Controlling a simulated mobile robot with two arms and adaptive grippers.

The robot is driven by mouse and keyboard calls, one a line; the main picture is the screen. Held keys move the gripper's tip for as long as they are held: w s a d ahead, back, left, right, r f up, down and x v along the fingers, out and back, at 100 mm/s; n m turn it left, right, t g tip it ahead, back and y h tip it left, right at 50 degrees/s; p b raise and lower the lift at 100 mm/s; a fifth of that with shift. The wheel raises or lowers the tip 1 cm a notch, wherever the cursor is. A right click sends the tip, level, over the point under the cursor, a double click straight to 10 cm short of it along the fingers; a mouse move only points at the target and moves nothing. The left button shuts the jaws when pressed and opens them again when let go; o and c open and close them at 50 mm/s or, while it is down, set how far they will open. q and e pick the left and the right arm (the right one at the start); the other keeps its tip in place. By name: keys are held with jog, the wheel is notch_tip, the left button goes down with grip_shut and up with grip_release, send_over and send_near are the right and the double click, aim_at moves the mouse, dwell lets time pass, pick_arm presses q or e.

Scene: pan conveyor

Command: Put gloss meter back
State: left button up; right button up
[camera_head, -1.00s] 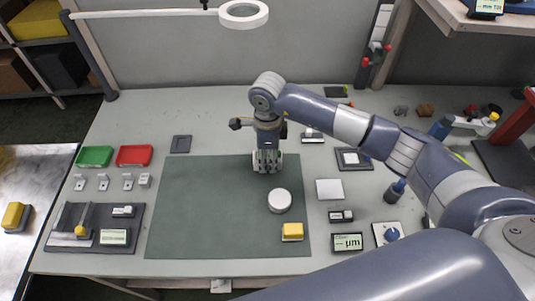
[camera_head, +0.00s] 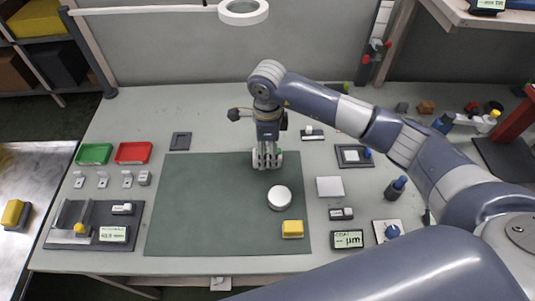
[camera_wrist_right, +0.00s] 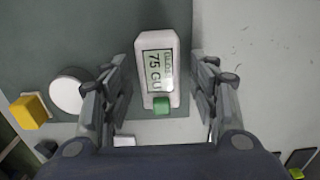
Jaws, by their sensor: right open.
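The gloss meter (camera_wrist_right: 158,75) is a pale, rounded block with a display reading "75 GU" and a green button. In the right wrist view it lies between the two fingers of my right gripper (camera_wrist_right: 160,92), with a visible gap to each. In the head view my right gripper (camera_head: 267,161) points down at the upper right edge of the green mat (camera_head: 200,205) and largely hides the meter; pale and green bits (camera_head: 280,155) show beside the fingers. The gripper is open. My left gripper is not in view.
A white round puck (camera_head: 279,198) and a yellow block (camera_head: 292,229) are on the mat near the gripper. An empty dark square holder (camera_head: 181,141) lies left of it; a framed dark tray (camera_head: 354,157) lies right. The mat's left half is clear.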

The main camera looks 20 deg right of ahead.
aim_at(267, 153)
notch_tip(267, 153, up, 10)
jog(key=b, duration=0.2)
dwell(0.4)
